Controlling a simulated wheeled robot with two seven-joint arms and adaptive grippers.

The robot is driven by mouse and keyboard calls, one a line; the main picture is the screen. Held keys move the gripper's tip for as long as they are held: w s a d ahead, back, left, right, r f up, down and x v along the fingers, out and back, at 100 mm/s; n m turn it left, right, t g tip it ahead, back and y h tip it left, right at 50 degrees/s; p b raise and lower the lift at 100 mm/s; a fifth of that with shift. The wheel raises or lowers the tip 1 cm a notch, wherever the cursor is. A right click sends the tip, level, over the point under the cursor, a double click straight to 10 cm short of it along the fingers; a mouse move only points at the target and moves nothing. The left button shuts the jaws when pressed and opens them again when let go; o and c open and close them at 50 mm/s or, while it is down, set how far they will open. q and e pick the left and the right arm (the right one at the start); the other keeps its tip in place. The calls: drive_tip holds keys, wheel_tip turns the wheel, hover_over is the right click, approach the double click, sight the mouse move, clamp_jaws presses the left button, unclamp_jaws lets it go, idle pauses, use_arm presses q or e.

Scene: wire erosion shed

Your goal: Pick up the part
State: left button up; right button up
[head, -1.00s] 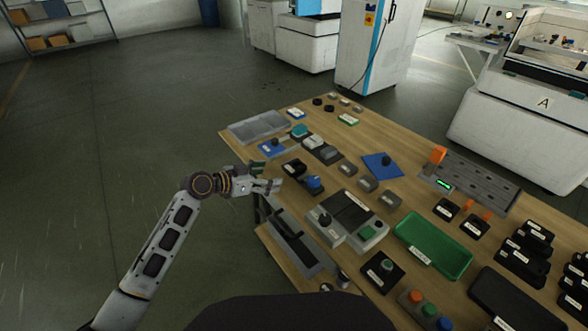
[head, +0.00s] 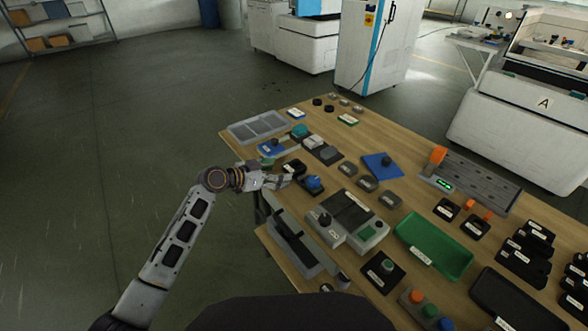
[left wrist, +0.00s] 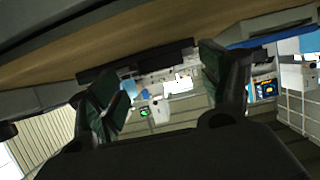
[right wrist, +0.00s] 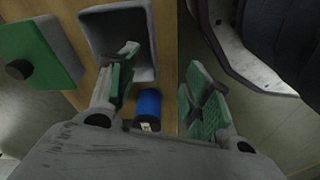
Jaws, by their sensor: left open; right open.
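The task does not name which part, and several small parts lie on the wooden table. My left gripper (head: 283,182) is open at the table's left edge, beside a black holder with a blue piece (head: 314,183). In the left wrist view its two fingers (left wrist: 165,95) stand apart with nothing between them. My right gripper (right wrist: 158,98) is open in the right wrist view. A blue cylinder with a small white label (right wrist: 148,104) shows between its fingers, not gripped. My right gripper does not show in the head view.
The wooden table (head: 313,264) is crowded. It bears a green tray (head: 435,246), a grey divided tray (head: 258,127), a blue plate with a black knob (head: 381,165) and a slotted grey rack (head: 477,182). Floor left of the table is clear.

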sight(294, 168)
use_arm(q)
drive_tip(key=shift+x, duration=1.15)
drive_tip(key=shift+w, duration=0.1)
use_arm(e)
drive_tip(key=shift+w+a+r, duration=0.1)
drive_tip(key=shift+a+r, duration=0.15)
drive_tip(key=shift+r, duration=0.45)
drive_tip(key=shift+f, duration=0.1)
use_arm(q)
drive_tip(key=shift+c, duration=0.4)
drive_tip(key=c, duration=0.7)
drive_tip(key=shift+r, duration=0.1)
drive_tip(key=c, duration=0.7)
use_arm(e)
drive_tip(key=shift+w, duration=0.4)
drive_tip(key=shift+s, duration=0.1)
